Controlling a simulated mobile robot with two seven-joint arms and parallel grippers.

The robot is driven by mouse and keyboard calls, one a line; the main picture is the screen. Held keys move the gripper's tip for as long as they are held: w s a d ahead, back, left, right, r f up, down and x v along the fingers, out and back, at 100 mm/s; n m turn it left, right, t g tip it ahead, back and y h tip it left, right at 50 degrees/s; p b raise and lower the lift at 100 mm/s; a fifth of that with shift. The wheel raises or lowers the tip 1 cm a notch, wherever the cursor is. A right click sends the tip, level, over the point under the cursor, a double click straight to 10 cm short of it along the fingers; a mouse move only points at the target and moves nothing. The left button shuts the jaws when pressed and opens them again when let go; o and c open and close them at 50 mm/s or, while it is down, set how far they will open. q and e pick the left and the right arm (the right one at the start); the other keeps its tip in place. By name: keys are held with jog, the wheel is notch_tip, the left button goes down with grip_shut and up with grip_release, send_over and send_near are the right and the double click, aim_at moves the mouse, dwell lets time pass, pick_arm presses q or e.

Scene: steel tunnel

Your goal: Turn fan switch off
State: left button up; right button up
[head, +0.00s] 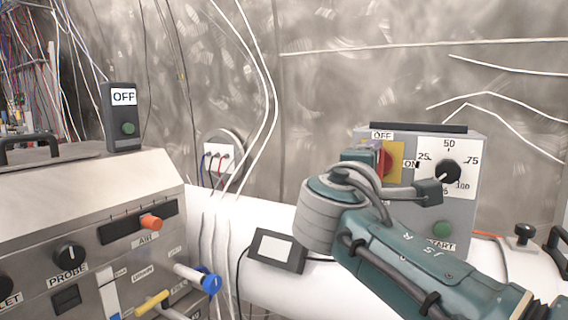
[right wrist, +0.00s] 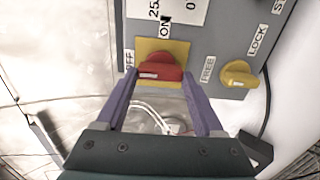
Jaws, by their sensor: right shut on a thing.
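The fan switch is a red rotary knob (right wrist: 160,70) on a yellow plate (right wrist: 151,46); in the head view the knob (head: 386,162) is partly hidden by my right gripper. OFF is printed left of the plate and ON above it in the right wrist view. The knob's long side lies roughly level there, with its left end towards OFF. My right gripper (right wrist: 162,76) has a purple finger on each side of the knob and is shut on it. In the head view my right gripper (head: 366,156) is at the box's upper left. My left gripper is not in view.
The grey control box (head: 479,205) also carries a black dial (head: 447,172) and a green START button (head: 442,229). A yellow FREE/LOCK knob (right wrist: 239,74) sits beside the switch. A steel panel (head: 40,180) with knobs stands left, topped by an OFF button box (head: 124,115).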

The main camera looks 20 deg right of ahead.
jog(key=o, duration=1.4)
jog(key=b+v, duration=0.2)
jog(key=v, duration=0.8)
jog(key=shift+d, duration=0.1)
